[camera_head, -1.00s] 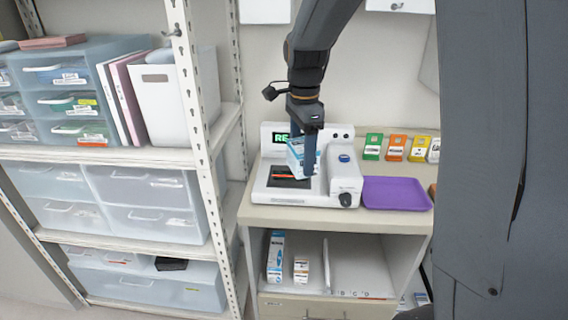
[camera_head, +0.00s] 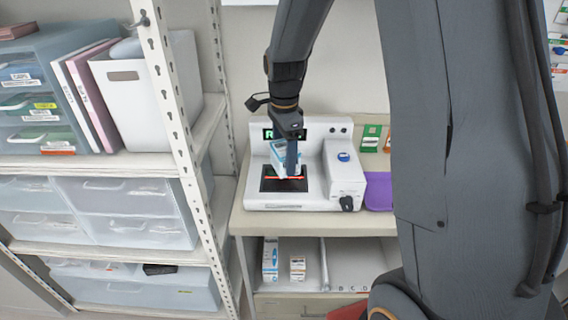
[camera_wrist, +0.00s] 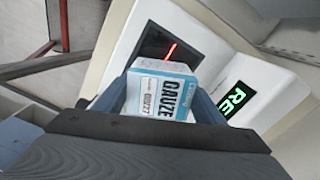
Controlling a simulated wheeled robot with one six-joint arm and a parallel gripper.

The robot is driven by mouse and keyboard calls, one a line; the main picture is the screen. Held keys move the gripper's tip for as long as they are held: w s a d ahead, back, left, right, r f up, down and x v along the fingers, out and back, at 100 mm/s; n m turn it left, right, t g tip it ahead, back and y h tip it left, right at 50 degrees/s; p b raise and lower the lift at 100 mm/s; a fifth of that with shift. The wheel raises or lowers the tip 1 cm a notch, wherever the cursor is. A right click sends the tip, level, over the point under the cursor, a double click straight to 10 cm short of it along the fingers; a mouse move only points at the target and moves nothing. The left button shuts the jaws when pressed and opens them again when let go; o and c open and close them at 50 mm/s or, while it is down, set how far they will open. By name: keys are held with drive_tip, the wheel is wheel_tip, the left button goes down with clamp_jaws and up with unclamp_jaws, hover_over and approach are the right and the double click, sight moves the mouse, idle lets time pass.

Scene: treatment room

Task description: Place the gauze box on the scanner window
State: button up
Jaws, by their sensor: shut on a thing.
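The gauze box (camera_wrist: 158,92) is white and blue, with GAUZE printed on it. My gripper (camera_head: 290,168) is shut on it, one finger on each side in the wrist view. In the head view the box (camera_head: 280,160) is tilted and partly hidden behind a finger. It is over the back part of the dark scanner window (camera_head: 272,186); I cannot tell whether it touches the glass. A red line glows on the window, also seen in the wrist view (camera_wrist: 154,44). The white scanner (camera_head: 310,200) has a green lit display, partly hidden by my arm.
A purple tray (camera_head: 379,192) lies right of the scanner, partly hidden by my arm. A green box (camera_head: 370,137) stands behind it. A shelf rack (camera_head: 170,90) with drawers and folders stands close on the left. Small boxes (camera_head: 271,259) sit on the shelf below the counter.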

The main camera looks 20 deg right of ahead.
sight(284, 146)
drive_tip(key=shift+f+p, duration=0.35)
drive_tip(key=shift+f, duration=1.25)
drive_tip(key=shift+f, duration=0.2)
drive_tip(key=o, duration=1.1)
drive_tip(key=shift+c, duration=0.2)
drive_tip(key=shift+r, duration=0.1)
wheel_tip(284, 146, up, 11)
drive_tip(key=b, duration=0.3)
drive_tip(key=shift+s+r, duration=0.1)
drive_tip(key=shift+r, duration=0.4)
drive_tip(key=s+f+n, duration=0.5)
drive_tip(key=s+n, duration=0.3)
drive_tip(key=s+f+n+t, duration=0.1)
drive_tip(key=s+f+n, duration=0.3)
drive_tip(key=s+n, duration=0.5)
drive_tip(key=shift+f, duration=0.4)
drive_tip(key=shift+a, duration=0.1)
